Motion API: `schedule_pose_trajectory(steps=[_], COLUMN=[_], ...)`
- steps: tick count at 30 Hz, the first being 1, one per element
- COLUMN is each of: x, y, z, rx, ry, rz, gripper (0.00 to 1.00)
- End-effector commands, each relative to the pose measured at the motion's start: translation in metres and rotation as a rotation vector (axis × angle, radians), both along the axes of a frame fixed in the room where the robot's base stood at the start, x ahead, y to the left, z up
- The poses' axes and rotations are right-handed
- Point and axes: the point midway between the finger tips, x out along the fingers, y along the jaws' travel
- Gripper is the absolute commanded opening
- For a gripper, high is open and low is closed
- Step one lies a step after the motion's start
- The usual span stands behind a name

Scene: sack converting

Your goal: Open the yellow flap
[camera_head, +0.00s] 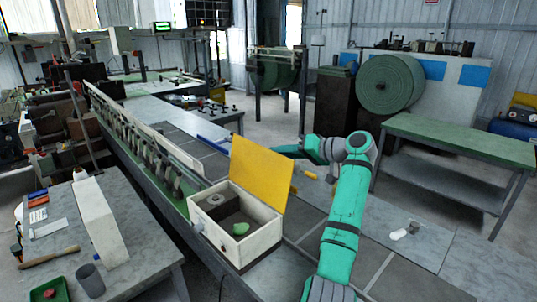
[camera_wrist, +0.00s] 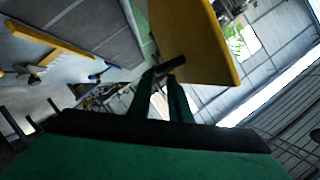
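The yellow flap (camera_head: 258,172) stands raised, roughly upright, along the right rear edge of a white box (camera_head: 240,228). The box is open at the top, and a round grey part (camera_head: 229,205) and a green lump (camera_head: 240,229) show inside. In the wrist view the flap (camera_wrist: 200,40) rises just ahead, with a short dark handle (camera_wrist: 171,66) at its edge. My gripper (camera_wrist: 163,82) has its two fingers apart, with the tips close to the handle; contact is unclear. In the head view my gripper is mostly hidden behind the flap.
The box sits on a long grey-topped bench (camera_head: 300,232) beside a row of rollers (camera_head: 140,130). A side table (camera_head: 145,225) with tools is at the left. A green-topped table (camera_head: 460,138) stands right. A small white item (camera_head: 405,231) lies on the bench.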

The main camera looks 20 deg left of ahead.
Motion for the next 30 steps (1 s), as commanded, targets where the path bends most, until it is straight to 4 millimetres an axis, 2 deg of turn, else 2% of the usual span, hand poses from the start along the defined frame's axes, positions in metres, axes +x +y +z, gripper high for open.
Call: schedule_pose_trajectory(steps=[6, 12, 25, 28, 30], x=[-0.005, -0.007, -0.006, 0.007, 0.022], y=[-0.036, -0.052, -0.043, -0.03, -0.015], z=[0.011, 0.016, 0.016, 0.019, 0.022], rx=[0.0, 0.0, -0.005, -0.027, -0.061], ry=[-0.002, -0.001, -0.019, -0.094, -0.199], rz=[-0.003, -0.004, -0.006, -0.045, -0.097], gripper=[0.17, 0.17, 0.17, 0.17, 0.17])
